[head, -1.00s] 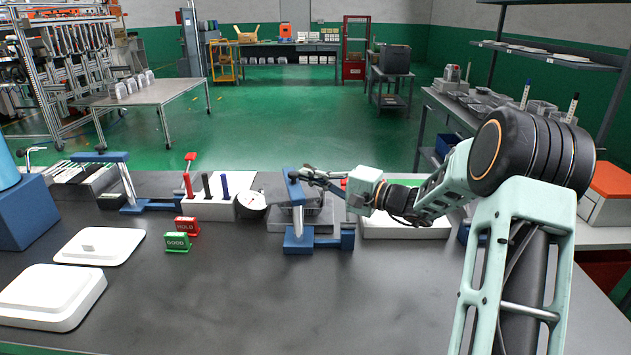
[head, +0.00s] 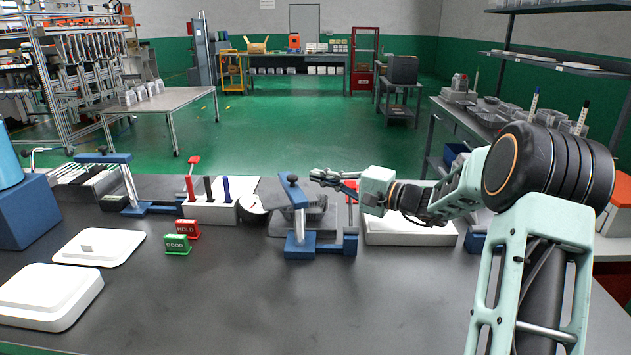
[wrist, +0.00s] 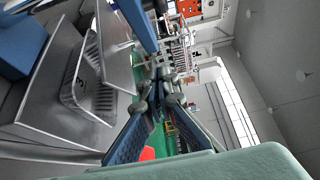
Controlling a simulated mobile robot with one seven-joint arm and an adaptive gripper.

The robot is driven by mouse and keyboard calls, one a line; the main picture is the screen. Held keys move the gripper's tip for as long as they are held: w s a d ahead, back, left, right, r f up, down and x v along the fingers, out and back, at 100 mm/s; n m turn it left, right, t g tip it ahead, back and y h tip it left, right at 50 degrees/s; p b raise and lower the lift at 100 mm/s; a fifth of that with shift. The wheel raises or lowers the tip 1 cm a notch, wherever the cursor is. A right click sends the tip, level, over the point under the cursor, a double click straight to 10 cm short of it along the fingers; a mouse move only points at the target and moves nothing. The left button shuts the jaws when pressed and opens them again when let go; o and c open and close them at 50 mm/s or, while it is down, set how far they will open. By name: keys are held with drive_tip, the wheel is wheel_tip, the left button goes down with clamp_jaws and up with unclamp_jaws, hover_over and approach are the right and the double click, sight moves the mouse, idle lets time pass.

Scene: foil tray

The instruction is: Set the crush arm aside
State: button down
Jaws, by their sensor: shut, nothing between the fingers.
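The crush arm is a blue bar (head: 293,190) with a black knob on top. It stands on a grey post above a blue base (head: 300,247) at the table's middle and points toward the camera. A foil tray (head: 316,208) sits behind the post on a grey plate and is partly hidden; it shows more openly in the wrist view (wrist: 98,88). My gripper (head: 315,175) is shut and empty, just right of the knob, with a small gap seen in the head view. In the wrist view, the shut fingertips (wrist: 163,78) are near a blue bar (wrist: 138,24).
A second blue-armed stand (head: 105,158) is at the left. A white block with coloured pens (head: 212,212), a round dial (head: 250,205), and red HOLD (head: 187,228) and green GOOD (head: 177,244) signs are left of the press.

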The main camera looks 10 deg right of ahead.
drive_tip(key=p+v, duration=0.1)
drive_tip(key=v, duration=0.9)
drive_tip(key=shift+w+d, duration=0.35)
drive_tip(key=shift+d, duration=0.05)
